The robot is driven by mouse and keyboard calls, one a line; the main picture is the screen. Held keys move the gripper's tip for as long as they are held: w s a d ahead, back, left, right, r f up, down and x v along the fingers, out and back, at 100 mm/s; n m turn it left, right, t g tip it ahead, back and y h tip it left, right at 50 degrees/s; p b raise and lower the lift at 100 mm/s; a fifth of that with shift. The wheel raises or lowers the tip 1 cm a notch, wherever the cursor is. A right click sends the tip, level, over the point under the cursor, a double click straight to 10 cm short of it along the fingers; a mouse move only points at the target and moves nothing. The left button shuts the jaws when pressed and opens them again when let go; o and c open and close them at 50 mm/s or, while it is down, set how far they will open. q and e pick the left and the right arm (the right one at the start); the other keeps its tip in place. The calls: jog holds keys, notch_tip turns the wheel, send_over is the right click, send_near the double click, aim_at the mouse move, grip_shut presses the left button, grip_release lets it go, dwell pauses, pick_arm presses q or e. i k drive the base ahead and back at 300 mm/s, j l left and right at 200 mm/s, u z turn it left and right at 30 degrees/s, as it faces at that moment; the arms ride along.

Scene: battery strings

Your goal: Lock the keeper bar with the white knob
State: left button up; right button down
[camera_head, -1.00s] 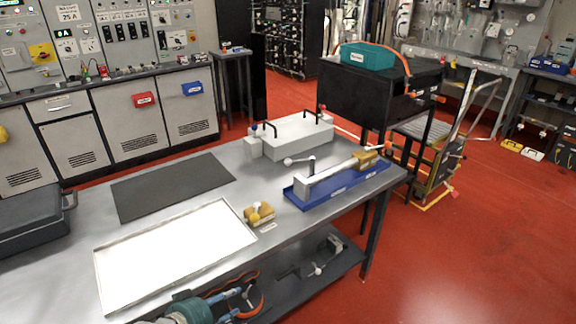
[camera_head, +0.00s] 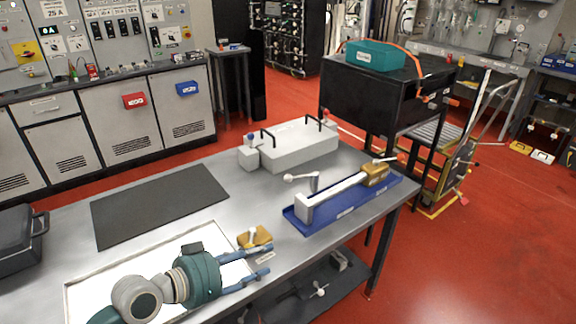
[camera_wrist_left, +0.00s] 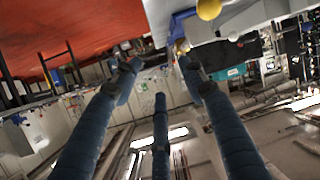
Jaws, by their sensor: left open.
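A blue tray (camera_head: 345,213) near the table's right end carries a long pale bar (camera_head: 335,190), which looks like the keeper bar, with a brass block (camera_head: 375,174) at its far end. A lever with a white knob (camera_head: 288,178) stands by the bar's near end. Another light-tipped handle (camera_head: 388,159) sticks out by the brass block. Whether the bar is locked cannot be told. My right gripper is not in view.
A grey box with black handles (camera_head: 300,145) stands behind the blue tray. A white tray (camera_head: 80,287) lies under my left arm, with a dark mat (camera_head: 160,205) behind it. A black cart with a teal case (camera_head: 375,56) stands beyond the table.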

aim_at(288, 178)
jog(key=i, duration=1)
